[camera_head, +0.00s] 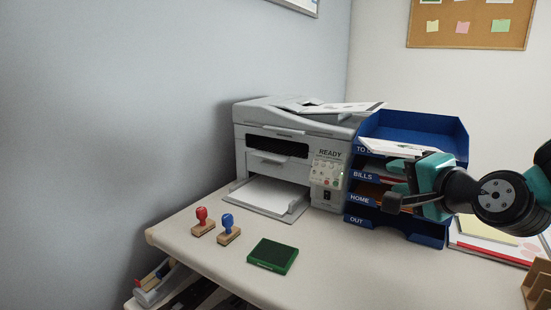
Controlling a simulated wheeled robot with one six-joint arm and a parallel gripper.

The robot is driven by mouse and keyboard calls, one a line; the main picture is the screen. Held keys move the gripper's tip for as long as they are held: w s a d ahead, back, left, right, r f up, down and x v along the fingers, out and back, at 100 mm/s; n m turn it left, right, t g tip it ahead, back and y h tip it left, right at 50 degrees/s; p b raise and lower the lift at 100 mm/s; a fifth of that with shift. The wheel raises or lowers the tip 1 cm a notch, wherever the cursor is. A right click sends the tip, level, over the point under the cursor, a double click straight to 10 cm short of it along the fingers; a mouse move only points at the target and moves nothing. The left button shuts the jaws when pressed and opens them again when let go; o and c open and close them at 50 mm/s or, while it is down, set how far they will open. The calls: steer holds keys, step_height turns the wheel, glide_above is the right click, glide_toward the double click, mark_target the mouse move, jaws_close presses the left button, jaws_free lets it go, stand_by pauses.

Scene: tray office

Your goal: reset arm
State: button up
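My arm reaches in from the right edge, with my black and teal gripper (396,184) in front of the blue letter tray stack (425,125). Its two fingers are spread apart, one above the other, with no object visible between them. It hides part of the stack's right and lower front. The stack has labels including "BILLS", "HOME" and "OUT"; the top label is partly covered. White paper (400,148) sticks out near the top level. Whether the gripper touches the stack cannot be told.
A grey printer (285,145) marked "READY" stands left of the stack, with papers on top. A red-handled stamp (202,215), a blue-handled stamp (228,222) and a green pad (272,254) lie on the desk (345,265). A wooden holder (538,285) stands at lower right.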

steer(key=s+a+f+n+g+y, duration=0.2)
steer(key=s+a+f+n+g, duration=0.1)
steer(key=s+a+n+g, duration=0.3)
steer(key=s+a+f+n+g+h, duration=0.15)
steer(key=s+n+g, duration=0.25)
steer(key=s+n, duration=0.4)
steer(key=s+a+f+n+g+h, duration=0.1)
steer(key=s+a+n+g, duration=0.3)
steer(key=s, duration=0.5)
step_height(320, 180, up, 20)
steer(key=d+n+p, duration=0.1)
steer(key=p, duration=1.9)
steer(key=shift+s+d+g, duration=0.25)
steer(key=shift+d+g, duration=0.05)
steer(key=shift+d, duration=0.1)
steer(key=shift+y, duration=0.25)
